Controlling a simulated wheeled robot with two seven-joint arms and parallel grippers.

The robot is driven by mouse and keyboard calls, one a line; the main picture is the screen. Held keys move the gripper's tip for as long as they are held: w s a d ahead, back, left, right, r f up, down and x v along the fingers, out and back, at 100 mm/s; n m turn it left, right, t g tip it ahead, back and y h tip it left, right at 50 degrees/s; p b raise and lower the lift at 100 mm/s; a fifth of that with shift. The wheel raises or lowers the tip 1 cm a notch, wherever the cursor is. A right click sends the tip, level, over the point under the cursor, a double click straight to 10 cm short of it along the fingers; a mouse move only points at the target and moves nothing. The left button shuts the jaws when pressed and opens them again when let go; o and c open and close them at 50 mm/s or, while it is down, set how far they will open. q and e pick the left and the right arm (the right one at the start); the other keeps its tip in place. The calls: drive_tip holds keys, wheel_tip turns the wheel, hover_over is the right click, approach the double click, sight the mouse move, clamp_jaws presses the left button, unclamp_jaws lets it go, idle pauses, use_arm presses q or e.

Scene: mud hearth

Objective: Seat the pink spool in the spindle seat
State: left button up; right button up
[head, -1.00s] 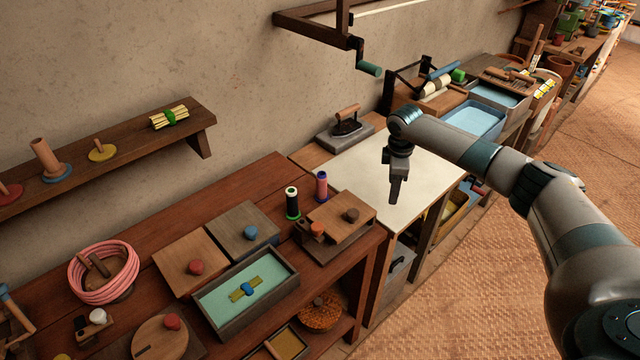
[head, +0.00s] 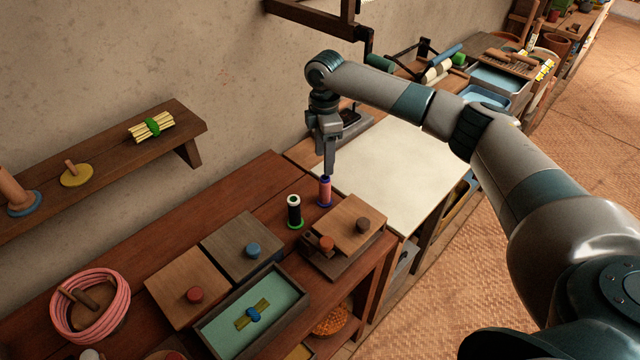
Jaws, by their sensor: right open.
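The pink spool (head: 325,193), with dark purple ends, stands upright near the back right corner of the dark wooden bench. My right gripper (head: 329,168) is open and points down right above the spool, its fingers at or just over the spool's top. I cannot tell whether they touch it. No spindle seat can be clearly identified. My left gripper is not in view.
A black spool with a white top and green base (head: 294,212) stands close left of the pink one. Lidded boxes (head: 187,287) and a teal tray (head: 215,336) fill the front of the bench. A pale worktop (head: 385,170) to the right is clear.

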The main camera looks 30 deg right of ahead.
sight(325, 188)
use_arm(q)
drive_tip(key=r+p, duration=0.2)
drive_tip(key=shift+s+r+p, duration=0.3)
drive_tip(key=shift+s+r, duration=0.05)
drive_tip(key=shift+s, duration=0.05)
use_arm(e)
wheel_tip(325, 188, down, 7)
drive_tip(key=shift+s+r, duration=0.2)
drive_tip(key=shift+s+f+p, duration=0.15)
drive_tip(key=shift+f+p, duration=0.75)
drive_tip(key=shift+p, duration=0.1)
wheel_tip(325, 188, down, 2)
drive_tip(key=shift+f+p, duration=0.1)
drive_tip(key=shift+p, duration=0.3)
drive_tip(key=shift+f, duration=0.6)
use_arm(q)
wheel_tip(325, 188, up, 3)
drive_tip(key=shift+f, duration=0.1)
